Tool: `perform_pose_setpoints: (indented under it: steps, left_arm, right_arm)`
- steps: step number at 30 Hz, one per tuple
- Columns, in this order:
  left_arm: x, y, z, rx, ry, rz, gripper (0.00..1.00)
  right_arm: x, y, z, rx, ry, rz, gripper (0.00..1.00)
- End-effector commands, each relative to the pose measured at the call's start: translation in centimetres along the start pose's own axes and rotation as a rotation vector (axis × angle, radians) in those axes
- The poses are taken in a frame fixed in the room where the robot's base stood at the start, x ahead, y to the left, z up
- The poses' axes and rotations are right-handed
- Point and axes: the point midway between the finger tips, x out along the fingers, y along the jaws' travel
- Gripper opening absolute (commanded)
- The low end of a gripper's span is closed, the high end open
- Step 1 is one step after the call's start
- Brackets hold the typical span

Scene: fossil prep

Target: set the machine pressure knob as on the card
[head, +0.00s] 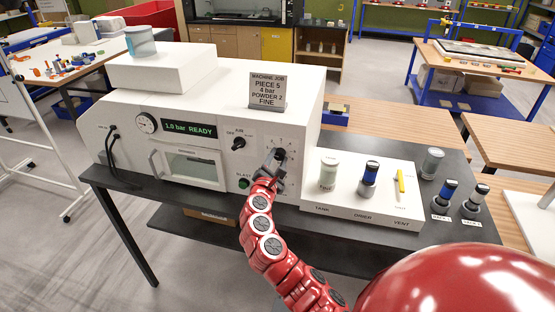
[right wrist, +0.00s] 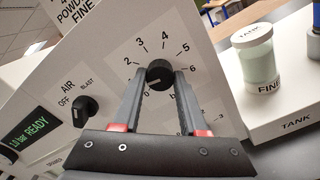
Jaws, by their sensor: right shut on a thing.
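The white machine (head: 105,100) stands on a dark table. Its card (head: 267,90) on top reads piece 5, 4 bar, powder 2, fine. The black pressure knob (right wrist: 160,73) sits in a dial with numbers 2 to 6 visible around it. A pale mark on the knob points to the lower left, away from the 4. My right gripper (right wrist: 160,82) is shut on the knob; it also shows in the head view (head: 274,166). The green display (head: 190,129) reads READY with a low bar figure, its decimal hard to make out. My left gripper is out of view.
A white stand (head: 365,205) to the right holds a pale jar (head: 329,173), a dark-topped holder (head: 369,179) and a yellow tool (head: 399,187).

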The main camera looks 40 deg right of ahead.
Motion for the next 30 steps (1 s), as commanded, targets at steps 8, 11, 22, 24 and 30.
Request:
perform_pose_setpoints:
  steps: [8,11,22,24,30]
  left_arm:
    - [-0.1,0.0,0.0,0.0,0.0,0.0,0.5]
    - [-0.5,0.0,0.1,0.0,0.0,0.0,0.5]
    - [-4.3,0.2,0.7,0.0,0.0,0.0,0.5]
    - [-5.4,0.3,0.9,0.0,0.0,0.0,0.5]
    - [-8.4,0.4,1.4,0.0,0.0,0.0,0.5]
  right_arm:
    - [0.0,0.0,0.0,0.006,0.0,0.0,0.0]
    - [0.0,-0.1,-0.1,0.024,0.0,0.0,0.0]
    - [0.0,-0.4,-0.4,0.247,-0.003,0.0,0.0]
    - [0.0,-0.3,-0.5,0.311,-0.003,0.002,0.0]
    - [0.0,-0.5,-0.6,0.5,-0.002,0.001,0.0]
